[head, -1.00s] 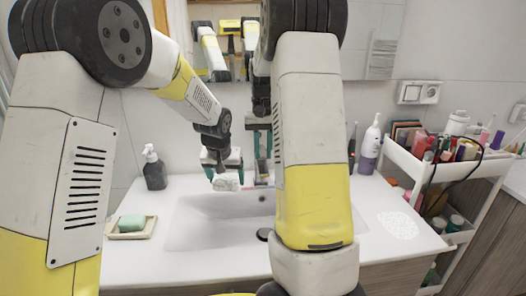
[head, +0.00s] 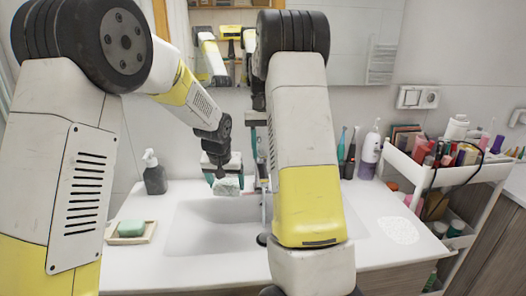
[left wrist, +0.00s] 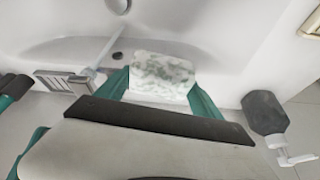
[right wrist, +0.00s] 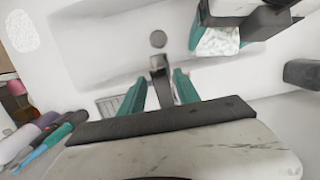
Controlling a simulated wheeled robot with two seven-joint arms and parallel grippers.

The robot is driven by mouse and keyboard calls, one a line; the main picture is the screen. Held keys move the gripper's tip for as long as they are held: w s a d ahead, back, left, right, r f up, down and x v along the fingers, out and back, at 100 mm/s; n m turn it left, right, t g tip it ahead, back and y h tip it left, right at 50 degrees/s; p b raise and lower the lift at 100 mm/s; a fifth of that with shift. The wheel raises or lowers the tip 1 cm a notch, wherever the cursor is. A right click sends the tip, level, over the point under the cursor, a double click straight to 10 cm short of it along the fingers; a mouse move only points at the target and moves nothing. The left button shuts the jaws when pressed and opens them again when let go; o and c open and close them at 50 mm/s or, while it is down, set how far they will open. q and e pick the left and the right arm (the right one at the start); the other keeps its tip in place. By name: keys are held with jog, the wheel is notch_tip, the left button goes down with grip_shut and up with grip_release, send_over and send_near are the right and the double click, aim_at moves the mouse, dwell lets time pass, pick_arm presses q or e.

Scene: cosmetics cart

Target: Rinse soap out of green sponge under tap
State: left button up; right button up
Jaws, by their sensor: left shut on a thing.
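The green sponge (left wrist: 162,75) is largely covered in white foam, with green patches showing. My left gripper (head: 222,178) is shut on it and holds it above the sink basin (head: 205,230); it also shows in the head view (head: 227,186) and at the top of the right wrist view (right wrist: 217,42). The tap (right wrist: 160,78) stands at the back of the basin. My right gripper (right wrist: 160,92) is open, its green fingers apart on either side of the tap. In the head view my right arm hides much of that gripper. I cannot tell whether water runs.
A soap dish (head: 146,238) with a green bar (head: 131,228) sits left of the basin. A dark pump bottle (head: 154,176) stands behind it. Toothbrushes (head: 345,150) and a white-purple bottle (head: 369,155) stand at the back right, beside a loaded cart (head: 425,181).

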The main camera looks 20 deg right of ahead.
dwell(0.3)
notch_tip(320, 180, up, 12)
jog(key=w, duration=0.2)
jog(key=shift+d+f, duration=0.15)
jog(key=shift+d, duration=0.15)
dwell(0.4)
